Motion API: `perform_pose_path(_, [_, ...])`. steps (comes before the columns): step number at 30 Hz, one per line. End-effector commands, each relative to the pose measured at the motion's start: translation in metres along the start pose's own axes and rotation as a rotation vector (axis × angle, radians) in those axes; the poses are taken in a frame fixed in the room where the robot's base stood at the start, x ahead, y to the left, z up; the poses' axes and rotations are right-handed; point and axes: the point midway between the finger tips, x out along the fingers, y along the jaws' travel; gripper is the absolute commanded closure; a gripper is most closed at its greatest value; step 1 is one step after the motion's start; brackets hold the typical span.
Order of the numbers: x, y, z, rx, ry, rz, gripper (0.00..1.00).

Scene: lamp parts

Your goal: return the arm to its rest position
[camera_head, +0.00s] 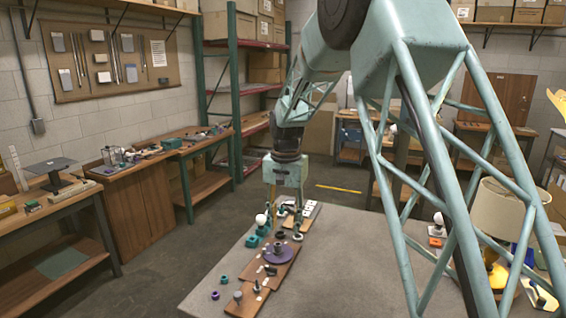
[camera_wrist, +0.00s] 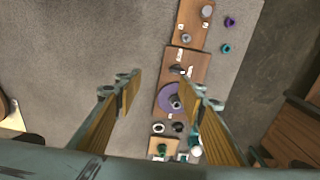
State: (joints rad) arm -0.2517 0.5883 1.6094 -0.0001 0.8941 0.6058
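My gripper (camera_head: 286,212) hangs from the wrist over the far part of the grey table (camera_head: 345,262) in the head view. In the wrist view my gripper (camera_wrist: 160,88) points down with its two wood-coloured fingers wide apart and nothing between them. Below it lie wooden boards (camera_wrist: 186,62) with lamp parts. A purple disc (camera_wrist: 166,98) with a dark centre piece sits on one board and also shows in the head view (camera_head: 270,256). A white bulb (camera_head: 261,219) stands beside teal parts near the gripper. The gripper's height above the table is hard to tell.
A lamp with a beige shade (camera_head: 497,207) stands at the right, partly behind my arm's lattice links. Small teal and purple parts (camera_head: 220,287) lie at the table's left. The table's middle is bare. Workbenches (camera_head: 130,190) and a shelf rack (camera_head: 240,100) stand beyond.

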Motion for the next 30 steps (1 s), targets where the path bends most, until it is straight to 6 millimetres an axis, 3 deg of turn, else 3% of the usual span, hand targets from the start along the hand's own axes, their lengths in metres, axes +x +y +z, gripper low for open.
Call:
perform_pose_path(12, [-0.070,0.051,0.032,-0.041,0.032,-0.018,0.64])
perform_pose_path(30, [-0.148,0.123,0.091,-0.102,0.079,-0.037,0.64])
